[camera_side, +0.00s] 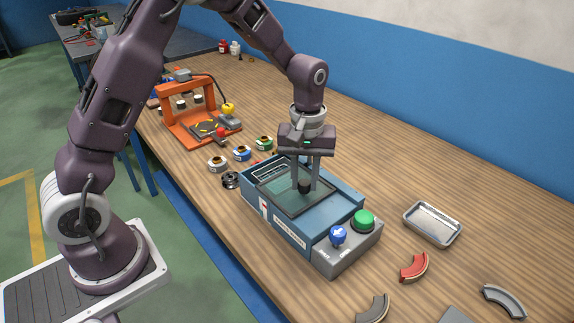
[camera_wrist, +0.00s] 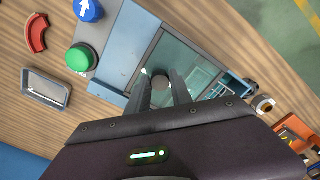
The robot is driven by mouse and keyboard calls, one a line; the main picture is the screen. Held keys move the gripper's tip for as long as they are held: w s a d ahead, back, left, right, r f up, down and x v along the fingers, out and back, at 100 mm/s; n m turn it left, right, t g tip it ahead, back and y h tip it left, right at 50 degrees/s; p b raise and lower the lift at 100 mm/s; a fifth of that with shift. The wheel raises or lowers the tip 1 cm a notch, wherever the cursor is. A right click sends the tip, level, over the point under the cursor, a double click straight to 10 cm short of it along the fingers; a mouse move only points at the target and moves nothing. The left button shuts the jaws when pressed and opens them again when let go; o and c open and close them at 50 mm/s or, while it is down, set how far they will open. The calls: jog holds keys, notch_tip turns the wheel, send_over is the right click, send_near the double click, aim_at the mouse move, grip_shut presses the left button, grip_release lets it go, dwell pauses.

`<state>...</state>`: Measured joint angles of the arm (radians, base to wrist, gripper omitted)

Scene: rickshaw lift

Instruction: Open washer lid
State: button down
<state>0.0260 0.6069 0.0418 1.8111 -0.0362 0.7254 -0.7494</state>
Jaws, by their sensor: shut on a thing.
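The washer (camera_side: 315,222) is a blue box on the wooden table, with a grey control block at its front end. The knob sits between the fingertips in the wrist view (camera_wrist: 160,82). The fingers hide part of the knob and of the lid.
A green button (camera_side: 363,220) and a blue arrow knob (camera_side: 338,235) stand on the control block. A metal tray (camera_side: 432,224) lies right of the washer, near a red curved part (camera_side: 413,267). Small spools (camera_side: 242,153) and an orange frame (camera_side: 185,110) stand behind.

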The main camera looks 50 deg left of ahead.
jog(key=d, duration=0.6)
jog(key=c, duration=1.1)
grip_release()
jog(key=shift+d, duration=0.1)
jog(key=shift+c, duration=0.2)
jog(key=shift+r, duration=0.2)
notch_tip(320, 180, up, 7)
jog(key=shift+f, duration=0.1)
